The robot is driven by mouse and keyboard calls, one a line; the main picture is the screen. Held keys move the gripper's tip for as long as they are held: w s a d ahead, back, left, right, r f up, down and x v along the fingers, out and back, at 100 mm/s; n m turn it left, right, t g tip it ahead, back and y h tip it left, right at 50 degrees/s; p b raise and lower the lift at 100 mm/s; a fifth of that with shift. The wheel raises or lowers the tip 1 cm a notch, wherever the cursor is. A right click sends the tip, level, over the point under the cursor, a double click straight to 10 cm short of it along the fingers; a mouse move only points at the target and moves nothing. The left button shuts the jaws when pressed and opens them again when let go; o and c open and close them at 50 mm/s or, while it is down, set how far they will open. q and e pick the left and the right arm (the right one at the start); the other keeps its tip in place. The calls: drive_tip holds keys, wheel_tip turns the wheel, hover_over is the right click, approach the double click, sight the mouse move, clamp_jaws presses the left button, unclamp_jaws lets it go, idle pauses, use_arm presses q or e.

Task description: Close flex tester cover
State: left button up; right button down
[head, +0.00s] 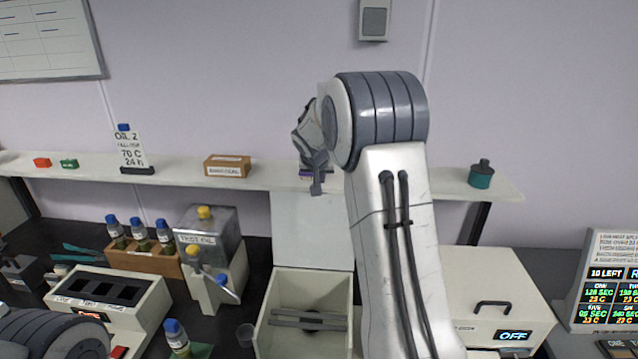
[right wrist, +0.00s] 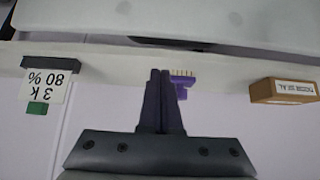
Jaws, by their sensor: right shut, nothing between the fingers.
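The flex tester appears to be the cream box (head: 264,325) at the lower middle of the head view, with grey bars inside. Its pale cover (head: 305,232) stands open, upright at the back of the box. My right gripper (head: 317,190) is shut and empty. It points down near the cover's top edge in the head view; I cannot tell whether it touches it. In the right wrist view the shut fingers (right wrist: 160,75) show against the wall and shelf. My right arm hides the right part of the cover and box. My left gripper is out of view; only part of that arm shows.
A wall shelf (head: 400,180) runs behind, with a cardboard box (head: 227,166) and a purple item (right wrist: 182,84) near my right fingers. A test oil tank (head: 210,240) stands left of the tester. A white lidded unit (head: 490,290) stands right.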

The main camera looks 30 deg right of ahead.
drive_tip(key=shift+s+a+f+p, duration=0.3)
drive_tip(key=shift+s+a+f, duration=0.5)
drive_tip(key=shift+s+f, duration=0.2)
